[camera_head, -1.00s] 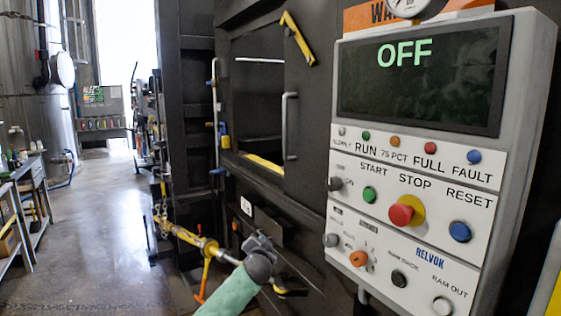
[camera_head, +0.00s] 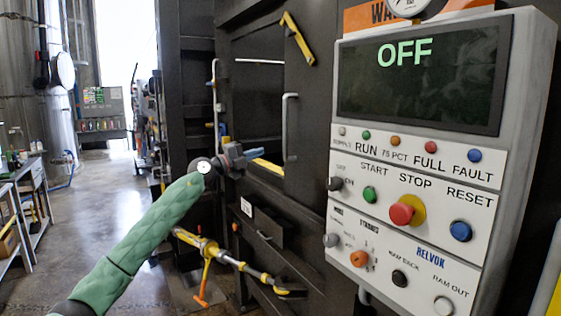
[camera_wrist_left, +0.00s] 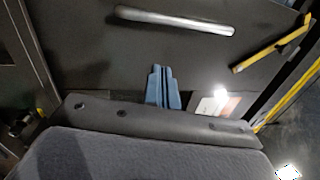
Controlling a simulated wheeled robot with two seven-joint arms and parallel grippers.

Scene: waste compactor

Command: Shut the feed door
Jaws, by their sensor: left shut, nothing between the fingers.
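The feed door appears to be the dark panel (camera_head: 307,150) with an upright silver handle (camera_head: 290,127), beside a dark recess edged by a yellow sill (camera_head: 267,166). I cannot tell how far it stands open. My left gripper (camera_head: 250,154) is shut and empty, left of the handle and in front of the recess's lower left. In the left wrist view, its blue fingertips (camera_wrist_left: 163,86) are together before a dark panel (camera_wrist_left: 90,55). A silver bar (camera_wrist_left: 175,20) lies above them, apart from the fingers. My right gripper is not in view.
A grey control box (camera_head: 427,220) with a screen reading OFF fills the right. A yellow latch (camera_head: 298,38) sits above the handle. A yellow-and-black rod with an orange lever (camera_head: 205,280) stands low below my arm. Open floor (camera_head: 100,230) lies left.

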